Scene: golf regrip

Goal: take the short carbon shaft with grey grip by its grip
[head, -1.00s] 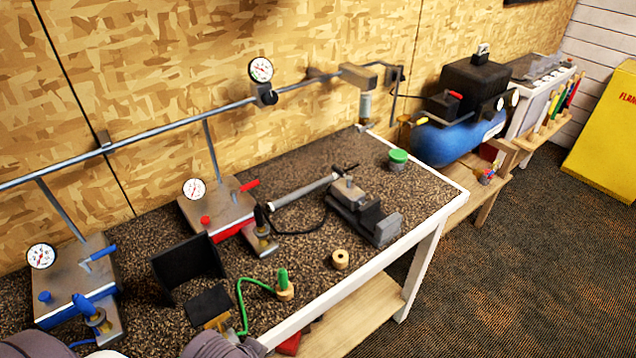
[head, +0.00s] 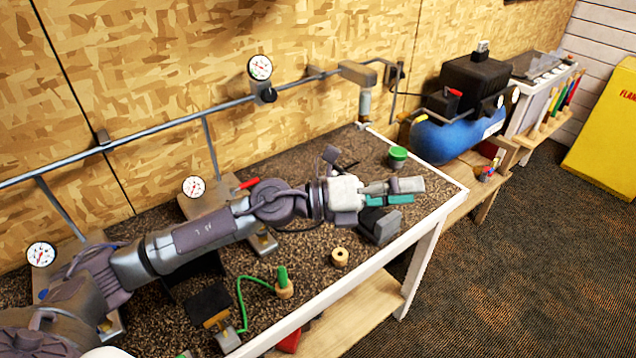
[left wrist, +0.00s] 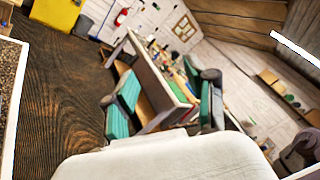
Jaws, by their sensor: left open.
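My left gripper (head: 418,191) reaches in from the left over the workbench and points right, above the vise (head: 381,226). In the left wrist view its two teal-padded fingers (left wrist: 165,95) stand apart with nothing held between them. The short shaft with the grey grip cannot be made out now. A grey rod at the vise, seen earlier, is hidden behind my left arm. My right gripper is not in view.
A green-lidded jar (head: 398,157) stands behind the gripper and a wooden ring (head: 340,257) lies in front of the vise. The blue compressor (head: 455,138) and a rack of coloured grips (head: 556,104) are to the right. A gauge rail (head: 225,108) runs along the wall.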

